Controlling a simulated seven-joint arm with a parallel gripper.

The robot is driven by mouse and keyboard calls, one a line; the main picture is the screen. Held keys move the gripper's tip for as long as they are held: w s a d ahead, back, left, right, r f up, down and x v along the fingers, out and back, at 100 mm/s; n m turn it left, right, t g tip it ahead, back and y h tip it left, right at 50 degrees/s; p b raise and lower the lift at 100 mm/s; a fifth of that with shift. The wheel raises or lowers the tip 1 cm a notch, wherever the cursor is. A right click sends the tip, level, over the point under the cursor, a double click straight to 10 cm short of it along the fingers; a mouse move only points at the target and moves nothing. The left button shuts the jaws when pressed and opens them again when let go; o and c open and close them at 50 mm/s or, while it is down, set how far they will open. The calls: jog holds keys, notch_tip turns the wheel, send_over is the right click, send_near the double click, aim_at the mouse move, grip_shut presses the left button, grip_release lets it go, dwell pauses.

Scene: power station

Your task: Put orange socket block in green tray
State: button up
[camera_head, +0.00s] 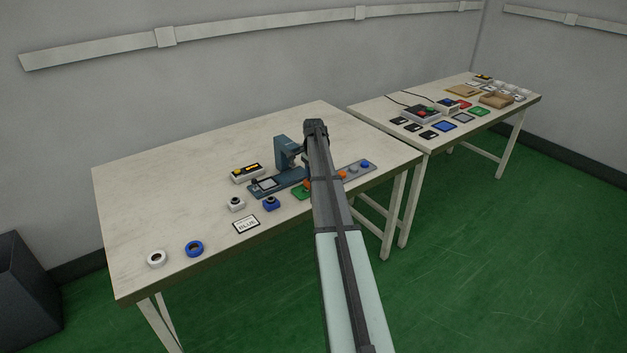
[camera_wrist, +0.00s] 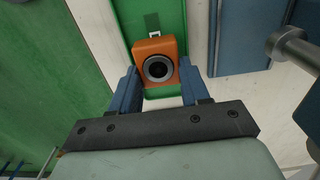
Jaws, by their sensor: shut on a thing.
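The orange socket block (camera_wrist: 160,49) has a dark round socket with a grey ring and sits between the two blue fingers of my gripper (camera_wrist: 157,75) in the wrist view. My gripper is shut on it. The green tray (camera_wrist: 173,14) lies directly behind the block in that view, showing above and below it. I cannot tell whether the block touches the tray floor. In the head view a corner of the green tray (camera_head: 298,191) shows left of my arm, with a bit of orange (camera_head: 308,183) beside it. My arm hides the gripper there.
A blue-grey press-like fixture (camera_head: 283,152) stands close behind the tray. A white and a blue socket block (camera_head: 271,203), a "BLUE" card (camera_head: 247,224) and two rings (camera_head: 194,249) lie to the left. A second table (camera_head: 380,107) holds other parts.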

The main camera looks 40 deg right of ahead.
jog(key=shift+f, duration=0.55)
jog(key=shift+f, duration=0.15)
jog(key=o, duration=1.2)
jog(key=shift+c, duration=0.2)
notch_tip(320, 180, up, 12)
